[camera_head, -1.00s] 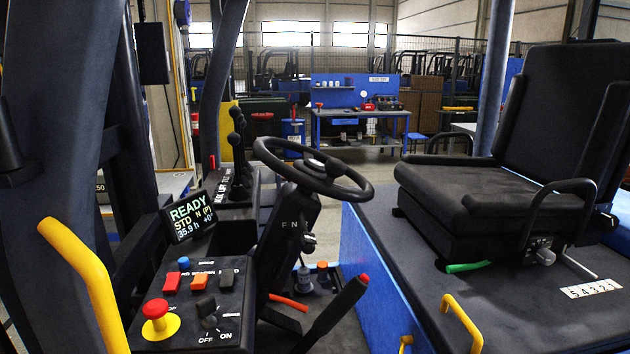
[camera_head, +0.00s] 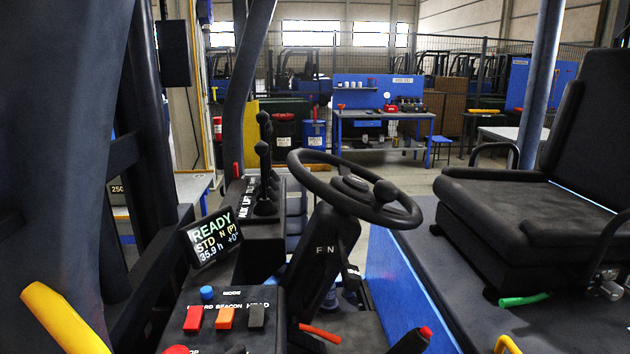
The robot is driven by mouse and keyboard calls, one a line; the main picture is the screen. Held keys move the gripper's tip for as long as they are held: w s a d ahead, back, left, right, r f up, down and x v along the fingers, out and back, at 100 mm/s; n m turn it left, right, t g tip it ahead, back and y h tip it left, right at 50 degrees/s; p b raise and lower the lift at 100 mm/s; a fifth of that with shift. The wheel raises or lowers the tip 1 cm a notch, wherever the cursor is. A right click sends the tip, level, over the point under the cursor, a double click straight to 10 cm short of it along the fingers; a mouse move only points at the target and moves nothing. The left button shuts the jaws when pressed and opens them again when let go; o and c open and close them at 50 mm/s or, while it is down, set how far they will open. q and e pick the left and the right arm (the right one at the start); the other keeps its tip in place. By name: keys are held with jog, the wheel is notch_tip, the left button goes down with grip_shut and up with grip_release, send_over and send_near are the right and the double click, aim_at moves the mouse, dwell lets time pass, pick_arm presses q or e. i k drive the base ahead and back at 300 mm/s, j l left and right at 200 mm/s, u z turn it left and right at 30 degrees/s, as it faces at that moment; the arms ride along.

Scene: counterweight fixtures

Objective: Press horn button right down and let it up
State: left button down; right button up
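The steering wheel (camera_head: 297,176) of a forklift cab stands in the middle of the head view. A small rounded cap (camera_head: 352,183) sits at its hub; it may be the horn button, but no label shows on it. A dark spinner knob (camera_head: 385,190) stands on the wheel's right side. Neither of my grippers is in view, and nothing touches the wheel or the cap.
A display (camera_head: 214,237) reading READY stands left of the column. Below it a panel has a blue knob (camera_head: 207,292) and several rocker switches (camera_head: 226,317). Control levers (camera_head: 264,165) stand behind. The seat (camera_head: 525,220) is at right; a yellow handrail (camera_head: 62,318) is at lower left.

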aim_at(356, 183)
jog(key=u, duration=1.7)
jog(key=k+l, duration=0.2)
jog(key=k, duration=0.2)
jog(key=k+l, duration=0.15)
jog(key=k, duration=0.2)
jog(key=k+l, duration=0.2)
jog(key=k, duration=0.2)
